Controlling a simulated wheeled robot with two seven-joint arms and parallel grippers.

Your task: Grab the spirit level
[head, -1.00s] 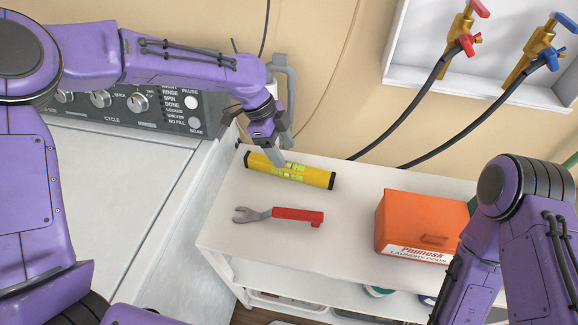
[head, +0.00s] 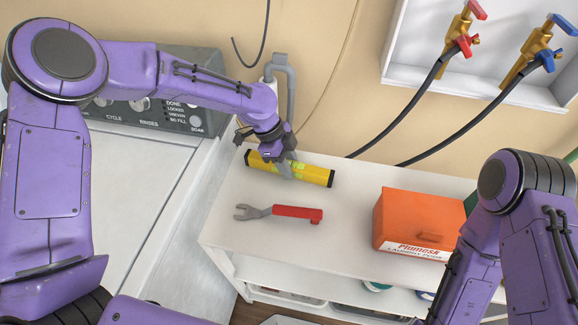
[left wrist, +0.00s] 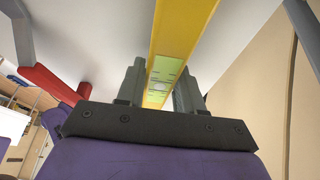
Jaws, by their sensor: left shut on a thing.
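The spirit level (head: 314,176) is a yellow bar with black ends and pale green vials. It lies near the back left of the white shelf top in the head view. My left gripper (head: 286,170) reaches down onto its middle and is shut on it. In the left wrist view the yellow level (left wrist: 180,30) runs between the two grey fingers of my left gripper (left wrist: 160,88). I cannot tell whether the level is lifted off the surface. My right arm shows at the lower right of the head view, but its gripper is out of frame.
A red-handled wrench (head: 290,212) lies in front of the level. An orange laundry box (head: 418,220) stands to the right on the white shelf unit (head: 345,225). A washing machine (head: 150,160) is at the left. Hoses hang from the wall taps (head: 465,40).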

